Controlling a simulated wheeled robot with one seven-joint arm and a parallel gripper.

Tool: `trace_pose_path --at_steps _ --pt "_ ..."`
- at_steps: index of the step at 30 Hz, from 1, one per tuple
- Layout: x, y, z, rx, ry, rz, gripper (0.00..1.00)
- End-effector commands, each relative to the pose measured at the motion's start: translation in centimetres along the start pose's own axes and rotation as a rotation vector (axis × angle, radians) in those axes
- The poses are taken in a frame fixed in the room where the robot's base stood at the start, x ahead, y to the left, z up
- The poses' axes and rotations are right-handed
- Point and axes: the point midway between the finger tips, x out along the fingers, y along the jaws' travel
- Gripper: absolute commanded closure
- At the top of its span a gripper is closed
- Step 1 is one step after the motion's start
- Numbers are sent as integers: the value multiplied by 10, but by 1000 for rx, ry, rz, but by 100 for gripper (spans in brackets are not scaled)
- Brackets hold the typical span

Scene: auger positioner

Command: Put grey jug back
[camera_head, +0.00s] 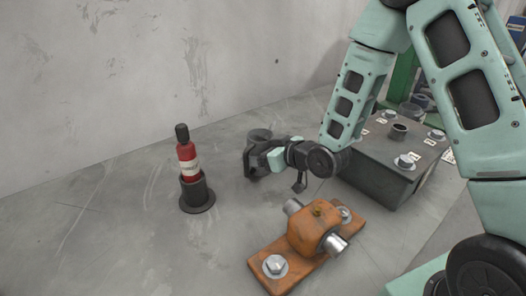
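A round, dark grey thing (260,134), perhaps the grey jug, shows just behind my gripper (252,164). Only its top is visible; the gripper hides the rest. My gripper is low over the grey floor near the middle of the picture, its dark fingers pointing left. I cannot tell whether the fingers are around the grey thing or only in front of it, nor whether they are open or shut.
A red bottle (187,155) with a black top stands upright in a dark round holder (198,194) at left. An orange block with a metal shaft (312,232) sits on an orange base at front. A dark box (377,172) with bolts stands at right. Floor at left is clear.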

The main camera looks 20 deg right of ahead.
Motion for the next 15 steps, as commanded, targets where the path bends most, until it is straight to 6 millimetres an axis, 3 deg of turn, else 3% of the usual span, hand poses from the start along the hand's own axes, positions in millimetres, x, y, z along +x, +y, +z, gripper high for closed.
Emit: trace_pose_path --at_steps 8,15 --pt "-4 0 -4 0 0 0 15" --pt "-41 1 -2 -1 0 2 15"
